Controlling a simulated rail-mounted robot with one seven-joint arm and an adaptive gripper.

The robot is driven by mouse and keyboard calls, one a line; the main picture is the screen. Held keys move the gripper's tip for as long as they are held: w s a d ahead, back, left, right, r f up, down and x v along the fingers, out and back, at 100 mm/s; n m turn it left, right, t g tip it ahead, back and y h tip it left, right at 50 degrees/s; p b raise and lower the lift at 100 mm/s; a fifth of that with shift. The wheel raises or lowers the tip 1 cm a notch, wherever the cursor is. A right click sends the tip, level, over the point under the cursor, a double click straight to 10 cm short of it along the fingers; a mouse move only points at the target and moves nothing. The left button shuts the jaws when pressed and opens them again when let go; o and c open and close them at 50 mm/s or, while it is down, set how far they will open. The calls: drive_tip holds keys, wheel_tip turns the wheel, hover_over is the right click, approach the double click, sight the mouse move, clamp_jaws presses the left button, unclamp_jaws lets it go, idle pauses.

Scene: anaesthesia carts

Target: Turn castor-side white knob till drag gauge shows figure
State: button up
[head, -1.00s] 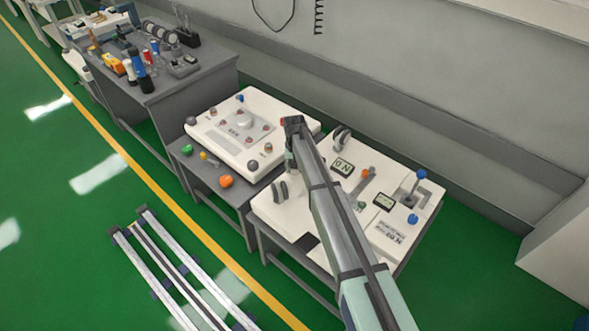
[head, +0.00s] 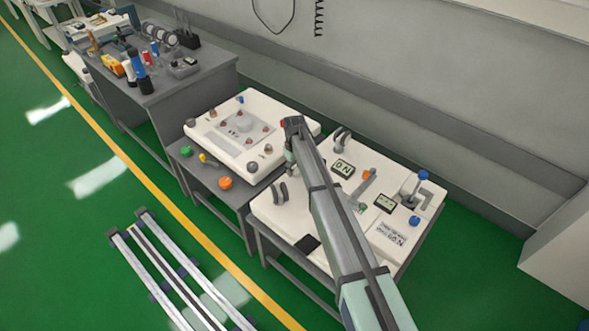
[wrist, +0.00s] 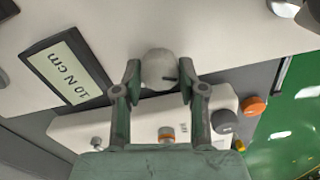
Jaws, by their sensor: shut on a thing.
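The pale grey-white knob (wrist: 159,69) is between the two fingertips of my gripper (wrist: 159,76), which is shut on it. A dark mark shows on the knob's edge. Beside it in the wrist view, a dark-framed gauge (wrist: 68,68) reads 10 N cm, with its text running steeply. In the head view my gripper (head: 291,158) is at the far left of the white panel (head: 318,198), largely hidden by my arm, and the held knob is hidden there. A small display (head: 343,168) and another display (head: 385,203) sit on this panel; their text is small.
A printed label (head: 391,235), a blue knob (head: 414,220), an orange-tipped lever (head: 366,176) and grey loops (head: 279,193) are on the same panel. A second white panel (head: 203,145) stands left, close to my gripper. White rails (head: 180,270) lie on the green floor.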

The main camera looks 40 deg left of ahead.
sight(295, 170)
idle(0.3)
drive_tip(key=o, duration=1.1)
drive_tip(key=shift+o, duration=0.2)
wheel_tip(295, 170, up, 12)
